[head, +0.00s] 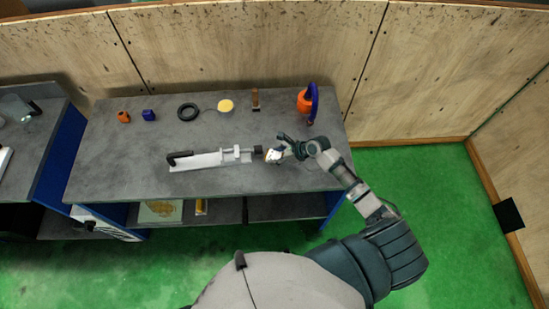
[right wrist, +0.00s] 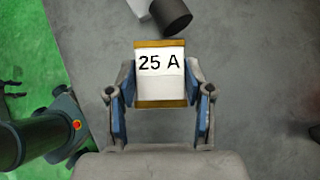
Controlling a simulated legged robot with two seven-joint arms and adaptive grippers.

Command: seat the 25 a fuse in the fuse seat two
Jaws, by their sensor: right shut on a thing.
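The 25 A fuse (right wrist: 160,80) is a white block with tan bands at both ends, its label facing the right wrist camera. My right gripper (right wrist: 160,103) is shut on it, with a blue-padded finger on each side. In the head view the fuse is a small white shape (head: 272,156) at my right gripper (head: 279,153), over the grey bench just right of the white grinder-like fixture (head: 210,160). I cannot make out fuse seat two in either view. My left gripper is not in view.
The fixture's dark cylinder (right wrist: 172,14) is just beyond the fuse. Along the back of the bench (head: 110,165) stand an orange piece (head: 123,117), a blue block (head: 148,115), a black ring (head: 187,112), a yellow disc (head: 226,105) and an orange item with a blue loop (head: 304,103).

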